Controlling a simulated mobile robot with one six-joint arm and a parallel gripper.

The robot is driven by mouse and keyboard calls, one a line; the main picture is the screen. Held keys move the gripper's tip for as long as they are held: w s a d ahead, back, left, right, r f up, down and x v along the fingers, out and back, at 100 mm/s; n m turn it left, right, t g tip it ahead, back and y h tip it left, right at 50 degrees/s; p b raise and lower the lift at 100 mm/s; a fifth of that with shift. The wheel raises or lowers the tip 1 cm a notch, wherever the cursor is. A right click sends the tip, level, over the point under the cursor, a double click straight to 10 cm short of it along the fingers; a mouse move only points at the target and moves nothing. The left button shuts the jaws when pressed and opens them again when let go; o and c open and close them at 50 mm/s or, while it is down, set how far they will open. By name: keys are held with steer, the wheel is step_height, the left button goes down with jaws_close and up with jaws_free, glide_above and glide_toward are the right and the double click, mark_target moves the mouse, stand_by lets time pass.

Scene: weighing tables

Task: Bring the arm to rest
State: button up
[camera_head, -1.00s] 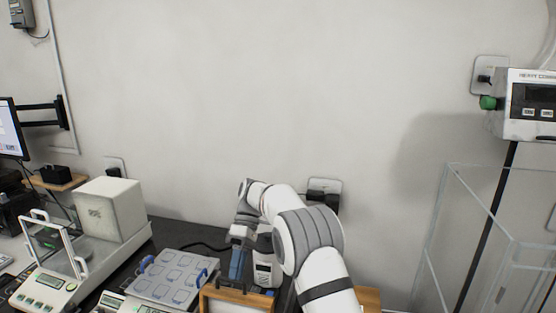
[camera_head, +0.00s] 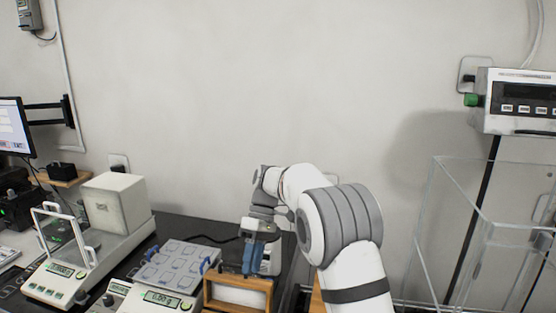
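My arm rises at the lower right of centre and bends over to the left and down. My gripper (camera_head: 249,262) hangs at its end, with blue fingers pointing down just behind a wooden-framed box (camera_head: 238,285). The fingers are small and close together, so I cannot tell whether they are open or shut, and I see nothing clearly held. A white device (camera_head: 270,263) stands right beside the gripper, partly hidden by it.
A scale with a tray of square pads (camera_head: 172,265) stands left of the gripper. Further left are a balance with a clear shield (camera_head: 62,262) and a white box (camera_head: 115,203). A clear-walled enclosure (camera_head: 470,215) and an indicator (camera_head: 522,104) stand at the right.

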steer(key=s+d+r+m+t+h, duration=0.1)
steer(key=s+d+r+m+t, duration=0.3)
steer(key=s+d, duration=0.4)
steer(key=s+d+r+m+t, duration=0.25)
steer(key=s+d+m, duration=0.25)
steer(key=s+d, duration=0.4)
steer(key=s+d+f+m+t+h, duration=0.1)
steer(key=s+d+f+m+t, duration=0.2)
steer(key=s, duration=0.5)
steer(key=shift+d+f+m, duration=0.4)
steer(key=shift+d+f, duration=0.15)
steer(key=shift+d, duration=0.2)
